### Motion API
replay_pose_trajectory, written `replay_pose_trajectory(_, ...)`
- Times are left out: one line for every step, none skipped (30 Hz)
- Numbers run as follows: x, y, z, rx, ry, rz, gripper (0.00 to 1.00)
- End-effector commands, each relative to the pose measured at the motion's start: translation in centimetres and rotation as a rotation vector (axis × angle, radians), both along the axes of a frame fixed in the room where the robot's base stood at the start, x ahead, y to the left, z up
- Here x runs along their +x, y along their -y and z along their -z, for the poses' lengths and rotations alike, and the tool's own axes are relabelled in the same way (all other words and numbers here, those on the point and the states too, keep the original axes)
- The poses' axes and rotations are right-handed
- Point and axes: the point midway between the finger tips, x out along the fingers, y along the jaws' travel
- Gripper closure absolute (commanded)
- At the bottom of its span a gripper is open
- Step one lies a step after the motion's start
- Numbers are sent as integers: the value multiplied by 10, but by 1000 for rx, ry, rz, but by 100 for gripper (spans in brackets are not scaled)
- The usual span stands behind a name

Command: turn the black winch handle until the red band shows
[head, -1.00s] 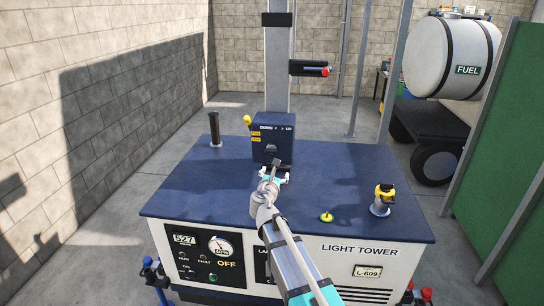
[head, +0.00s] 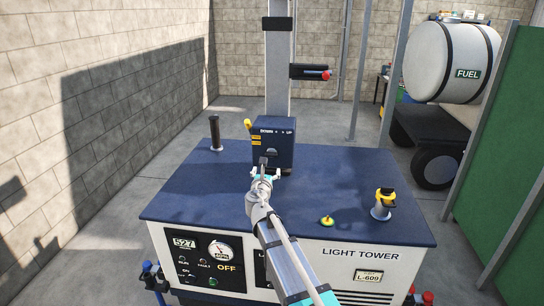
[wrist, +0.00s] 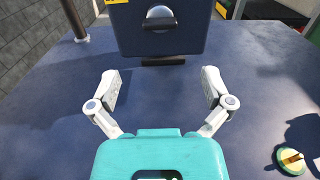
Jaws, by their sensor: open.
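The dark blue winch box (head: 281,143), marked DOWN and UP, stands on the blue machine top at the foot of the mast. In the head view my arm partly covers that face. My gripper (head: 266,173) is in front of the box, low over the top. In the wrist view my gripper (wrist: 160,88) has its two fingers wide apart with nothing between them, short of the handle. I see no red band on the handle.
The mast (head: 278,70) carries a black cylinder with a red end (head: 311,72). A black post (head: 215,132) stands left of the box. A yellow-topped fitting (head: 383,204) and a yellow-green knob (head: 327,221) are at right. The machine top (head: 185,185) is otherwise clear.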

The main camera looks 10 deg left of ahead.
Motion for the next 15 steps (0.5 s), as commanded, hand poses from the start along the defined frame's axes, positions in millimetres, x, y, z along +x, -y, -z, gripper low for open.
replay_pose_trajectory(10, 0, 0, 0, 0, 1, 0)
replay_pose_trajectory(14, 0, 0, 0, 0, 1, 0)
replay_pose_trajectory(20, 0, 0, 0, 0, 1, 0)
replay_pose_trajectory(24, 0, 0, 0, 0, 1, 0)
replay_pose_trajectory(29, 0, 0, 0, 0, 0, 0)
replay_pose_trajectory(35, 0, 0, 0, 0, 0, 0)
replay_pose_trajectory(40, 0, 0, 0, 0, 1, 0)
replay_pose_trajectory(45, 0, 0, 0, 0, 1, 0)
replay_pose_trajectory(51, 1, 0, 0, 0, 1, 0)
replay_pose_trajectory(55, 1, 0, 0, 0, 2, 0)
replay_pose_trajectory(60, 2, 0, 0, 0, 2, 0)
replay_pose_trajectory(66, 2, 0, 0, 0, 2, 0)
replay_pose_trajectory(71, 2, 0, 0, 0, 1, 0)
replay_pose_trajectory(75, 2, 0, 0, 0, 1, 0)
replay_pose_trajectory(81, 2, 0, 0, 0, 1, 0)
